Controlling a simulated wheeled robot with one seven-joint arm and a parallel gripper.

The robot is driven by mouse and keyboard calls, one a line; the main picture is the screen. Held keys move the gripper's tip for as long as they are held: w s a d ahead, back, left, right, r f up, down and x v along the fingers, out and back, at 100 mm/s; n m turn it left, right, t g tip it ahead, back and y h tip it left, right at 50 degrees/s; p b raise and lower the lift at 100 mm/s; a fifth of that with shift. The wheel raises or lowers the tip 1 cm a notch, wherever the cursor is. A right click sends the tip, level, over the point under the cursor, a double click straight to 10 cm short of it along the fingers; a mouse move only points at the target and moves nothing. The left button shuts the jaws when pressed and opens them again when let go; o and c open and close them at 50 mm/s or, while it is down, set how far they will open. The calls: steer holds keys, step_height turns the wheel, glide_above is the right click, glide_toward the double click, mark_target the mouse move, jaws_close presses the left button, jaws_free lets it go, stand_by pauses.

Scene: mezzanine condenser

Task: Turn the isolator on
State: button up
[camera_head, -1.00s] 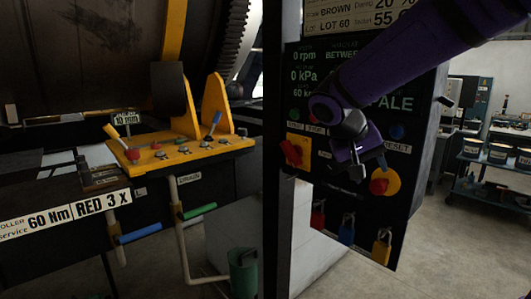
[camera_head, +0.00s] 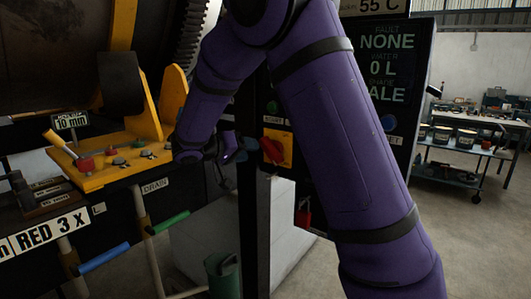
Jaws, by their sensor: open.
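The isolator is a red rotary handle (camera_head: 272,150) on a yellow plate (camera_head: 286,141), on the dark control panel in the middle of the camera view. The handle sits tilted, and my arm hides part of the panel to its right. My gripper (camera_head: 236,152) is open, just left of the handle and close to it in the picture. Its fingers are small and dark here, and I see no thing between them. I cannot tell whether it touches the handle or the dark post.
A dark upright post (camera_head: 249,215) stands just left of the isolator. A red padlock (camera_head: 303,217) hangs below it. The yellow lever bench (camera_head: 110,168) is at left, with blue (camera_head: 103,257) and green (camera_head: 168,223) pipe handles. A shelf cart (camera_head: 462,150) stands far right.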

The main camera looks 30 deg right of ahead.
mark_target(267, 152)
steer(key=x, duration=0.9)
steer(key=shift+d, duration=0.15)
steer(key=c, duration=0.9)
